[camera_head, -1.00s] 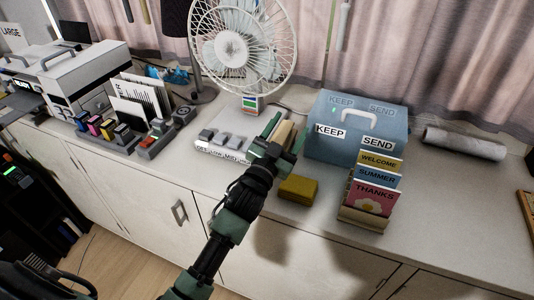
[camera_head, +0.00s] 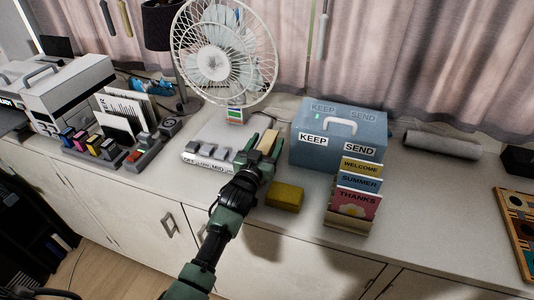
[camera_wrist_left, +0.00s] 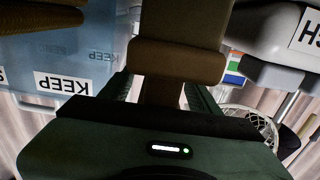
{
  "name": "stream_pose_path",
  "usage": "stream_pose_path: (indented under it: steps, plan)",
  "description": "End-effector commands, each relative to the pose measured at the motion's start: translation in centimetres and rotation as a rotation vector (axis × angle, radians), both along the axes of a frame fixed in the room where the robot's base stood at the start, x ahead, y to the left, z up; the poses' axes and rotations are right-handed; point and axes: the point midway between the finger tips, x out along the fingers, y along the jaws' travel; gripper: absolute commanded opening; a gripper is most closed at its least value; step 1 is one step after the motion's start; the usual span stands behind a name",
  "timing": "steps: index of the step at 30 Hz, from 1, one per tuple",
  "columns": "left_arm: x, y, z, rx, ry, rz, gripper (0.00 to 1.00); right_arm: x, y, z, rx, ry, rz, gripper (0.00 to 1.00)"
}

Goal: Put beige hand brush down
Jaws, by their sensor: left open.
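The beige hand brush (camera_head: 268,143) is on the white counter, between the fan base and the blue box. In the left wrist view the brush (camera_wrist_left: 180,55) shows large, with its narrow brown part between my fingers. My left gripper (camera_head: 260,151) is open, with a finger on either side of the brush. The left wrist view also shows my open gripper (camera_wrist_left: 160,92). I cannot tell whether the fingers touch the brush. Its lower part is hidden behind my gripper in the head view. My right gripper is not in view.
A yellow block (camera_head: 285,197) lies just right of my gripper. The blue KEEP/SEND box (camera_head: 340,137) and a card rack (camera_head: 352,205) stand to the right. A fan (camera_head: 226,55) and a grey switch panel (camera_head: 212,148) are to the left.

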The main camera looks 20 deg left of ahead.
Motion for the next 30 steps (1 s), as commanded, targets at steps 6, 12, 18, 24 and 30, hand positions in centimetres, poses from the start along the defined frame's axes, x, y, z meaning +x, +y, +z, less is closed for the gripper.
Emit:
stream_pose_path:
  steps: [6,12,18,24,30]
  plan:
    - [0.23,-0.05,-0.02,0.001,-0.001,-0.001,0.62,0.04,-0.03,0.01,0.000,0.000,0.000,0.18]
    - [0.21,-0.06,-0.01,0.001,-0.001,-0.001,0.17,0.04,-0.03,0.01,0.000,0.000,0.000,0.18]
    - [0.20,-0.07,-0.02,0.001,-0.001,-0.001,0.00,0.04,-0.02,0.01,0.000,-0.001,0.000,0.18]
    - [0.19,-0.08,-0.04,0.001,0.000,-0.001,0.00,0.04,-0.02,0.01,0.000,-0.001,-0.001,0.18]
    - [0.19,-0.09,-0.07,0.001,0.000,-0.001,0.00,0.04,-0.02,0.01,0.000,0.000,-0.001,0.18]
